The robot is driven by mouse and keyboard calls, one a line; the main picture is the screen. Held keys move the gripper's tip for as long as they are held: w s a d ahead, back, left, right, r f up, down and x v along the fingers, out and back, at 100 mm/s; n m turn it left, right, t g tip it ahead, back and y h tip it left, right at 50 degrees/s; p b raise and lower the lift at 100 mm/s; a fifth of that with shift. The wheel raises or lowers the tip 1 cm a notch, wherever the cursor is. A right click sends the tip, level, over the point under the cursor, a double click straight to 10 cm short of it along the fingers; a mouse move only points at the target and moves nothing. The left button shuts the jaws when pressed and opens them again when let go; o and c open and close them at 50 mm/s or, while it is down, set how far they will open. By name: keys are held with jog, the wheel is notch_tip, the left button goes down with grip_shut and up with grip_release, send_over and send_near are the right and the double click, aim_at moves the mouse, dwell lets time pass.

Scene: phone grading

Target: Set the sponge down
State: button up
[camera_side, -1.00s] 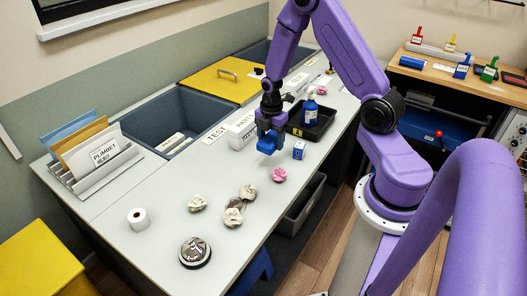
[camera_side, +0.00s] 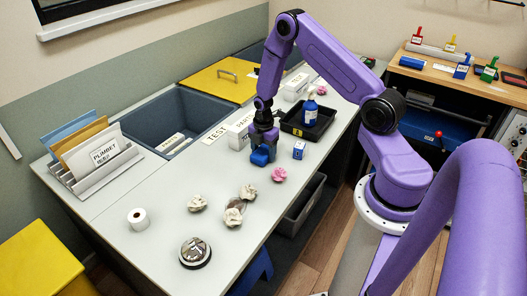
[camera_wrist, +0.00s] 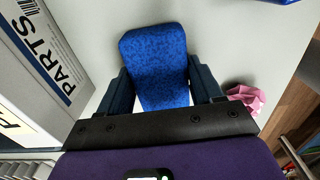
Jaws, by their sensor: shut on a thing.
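The sponge (camera_side: 260,157) is a blue block with a speckled surface. It also fills the middle of the wrist view (camera_wrist: 156,66). My gripper (camera_side: 263,140) is shut on it, with one dark finger against each side in the wrist view. In the side view the sponge is low at the grey worktop (camera_side: 225,245); I cannot tell for sure whether its underside touches.
A white PARTS box (camera_side: 241,131) stands close behind and left. A pink crumpled paper (camera_side: 279,174) lies just right of the sponge, and a small blue box (camera_side: 299,150) stands beyond it. A black tray (camera_side: 308,122) holds a blue bottle (camera_side: 310,109).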

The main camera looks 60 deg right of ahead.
aim_at(263, 151)
jog(key=shift+f, duration=0.1)
jog(key=o, duration=1)
notch_tip(263, 151, up, 12)
jog(key=s+a+r+m, duration=0.1)
jog(key=s+a+r, duration=0.1)
jog(key=a+r, duration=0.6)
jog(key=s+a+r+m, duration=0.1)
jog(key=s+a+r, duration=0.2)
jog(key=s+a, duration=0.6)
jog(key=s+a+r+m, duration=0.1)
jog(key=s+a+r, duration=0.1)
jog(key=s, duration=0.6)
jog(key=s+a+r+m, duration=0.2)
jog(key=s, duration=0.6)
jog(key=shift+s+a+r, duration=0.35)
jog(key=shift+a+r, duration=0.05)
